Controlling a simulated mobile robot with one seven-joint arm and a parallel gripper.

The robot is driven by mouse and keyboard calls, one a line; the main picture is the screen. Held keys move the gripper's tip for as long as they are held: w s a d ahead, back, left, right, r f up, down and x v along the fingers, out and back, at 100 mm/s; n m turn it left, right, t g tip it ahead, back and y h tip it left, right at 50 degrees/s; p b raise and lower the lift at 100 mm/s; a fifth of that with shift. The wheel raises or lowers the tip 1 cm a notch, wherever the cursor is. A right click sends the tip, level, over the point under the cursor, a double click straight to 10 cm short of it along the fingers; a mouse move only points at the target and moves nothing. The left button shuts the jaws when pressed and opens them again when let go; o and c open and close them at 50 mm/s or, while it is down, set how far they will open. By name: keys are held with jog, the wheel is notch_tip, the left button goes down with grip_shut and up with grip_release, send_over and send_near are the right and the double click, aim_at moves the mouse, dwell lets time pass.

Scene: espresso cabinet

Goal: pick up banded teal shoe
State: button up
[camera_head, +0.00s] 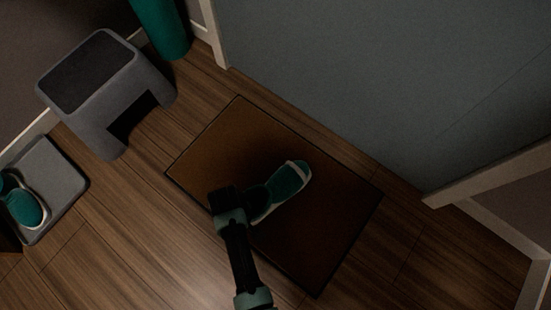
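A teal shoe (286,181) with a white sole edge and a pale band near the toe lies on the brown mat (205,155). Its toe points to the upper right. My gripper (226,198) is over the mat at the shoe's left, close to its heel end. The gripper's dark body and my arm hide part of the heel. I cannot tell whether it touches the shoe, and its fingers are not clear.
Another teal shoe (24,207) sits on a grey tray (66,183) at the left. A grey step stool (117,75) stands at the upper left, near a teal cylinder (160,28). A grey-blue wall panel (380,80) rises behind the mat. Wooden floor (130,220) is clear left of the mat.

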grip_shut()
dwell(1.3)
